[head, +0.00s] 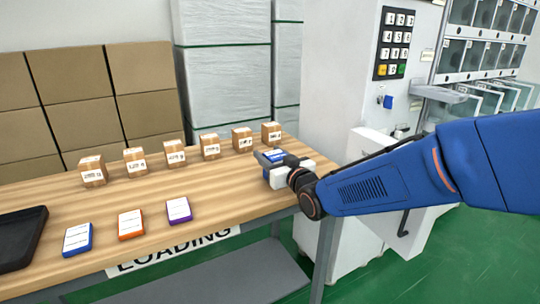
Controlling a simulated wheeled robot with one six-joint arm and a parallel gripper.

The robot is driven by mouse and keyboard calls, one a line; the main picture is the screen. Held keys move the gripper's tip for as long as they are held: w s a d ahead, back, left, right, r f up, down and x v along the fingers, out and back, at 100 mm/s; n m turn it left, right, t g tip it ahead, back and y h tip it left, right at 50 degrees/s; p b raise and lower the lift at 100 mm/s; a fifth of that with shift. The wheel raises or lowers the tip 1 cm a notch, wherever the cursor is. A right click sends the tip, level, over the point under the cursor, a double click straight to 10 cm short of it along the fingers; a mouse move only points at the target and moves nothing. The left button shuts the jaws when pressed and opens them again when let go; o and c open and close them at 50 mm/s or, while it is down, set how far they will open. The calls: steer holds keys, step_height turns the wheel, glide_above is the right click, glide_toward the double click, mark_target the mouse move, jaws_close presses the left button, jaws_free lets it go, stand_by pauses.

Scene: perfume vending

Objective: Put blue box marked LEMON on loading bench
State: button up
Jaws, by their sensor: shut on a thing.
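My gripper (270,164) is over the right end of the wooden loading bench (185,195), shut on a small blue box with a white label (272,155). The fingers partly cover the box, and its lettering is too small to read. I cannot tell whether the box touches the bench top. Another blue box with a white label (77,239) lies flat near the bench's front left; its lettering is also unreadable.
An orange box (130,224) and a purple box (179,211) lie along the front. Several small cartons (175,153) stand in a row behind. A black tray (20,238) is at far left. A white machine with a keypad (394,43) stands right. Bare wood lies between the rows.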

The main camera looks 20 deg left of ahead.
steer(key=o, duration=1.1)
steer(key=shift+r, duration=0.1)
steer(key=v, duration=1.2)
